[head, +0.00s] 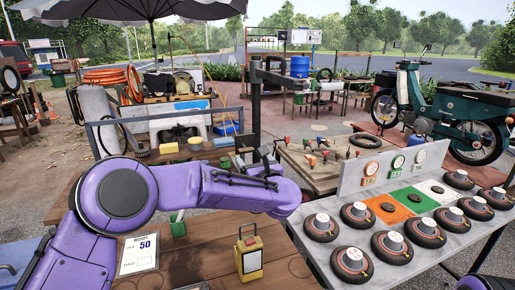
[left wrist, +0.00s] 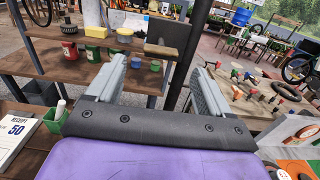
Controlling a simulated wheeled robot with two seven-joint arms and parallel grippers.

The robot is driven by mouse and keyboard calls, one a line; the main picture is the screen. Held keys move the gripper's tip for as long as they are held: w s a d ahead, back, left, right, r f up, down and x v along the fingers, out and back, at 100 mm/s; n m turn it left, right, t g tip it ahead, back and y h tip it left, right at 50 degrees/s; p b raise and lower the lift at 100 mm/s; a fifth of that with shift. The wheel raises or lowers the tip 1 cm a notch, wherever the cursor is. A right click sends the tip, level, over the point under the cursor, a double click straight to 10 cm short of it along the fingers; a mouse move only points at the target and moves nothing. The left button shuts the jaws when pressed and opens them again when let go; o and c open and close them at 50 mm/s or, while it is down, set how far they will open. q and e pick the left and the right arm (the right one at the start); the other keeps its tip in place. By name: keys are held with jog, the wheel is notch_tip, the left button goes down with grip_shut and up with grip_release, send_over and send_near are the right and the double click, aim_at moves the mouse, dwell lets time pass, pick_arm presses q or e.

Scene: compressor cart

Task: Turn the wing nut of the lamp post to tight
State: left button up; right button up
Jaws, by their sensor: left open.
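The lamp post (head: 255,110) is a dark upright post behind the wooden workbench, with an arm reaching right at its top. In the left wrist view the dark post (left wrist: 190,62) rises beyond my fingers, toward the right finger. I cannot make out the wing nut in either view. My left gripper (head: 267,164) is at the end of the purple arm, in front of the post's lower part. In the left wrist view its two grey fingers (left wrist: 160,82) are wide apart with nothing between them. My right gripper is not in view.
A grey counter (head: 292,227) with several round black pieces stands at right. A wooden table (head: 318,181) with small coloured items is behind. A shelf (left wrist: 97,73) holds tins and cups.

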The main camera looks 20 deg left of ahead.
aim_at(246, 149)
pick_arm(q)
jog(key=p+x, duration=0.3)
jog(key=x, duration=0.4)
jog(key=shift+r, duration=0.15)
jog(key=shift+w+a, duration=0.25)
jog(key=shift+w, duration=0.15)
jog(key=c, duration=1)
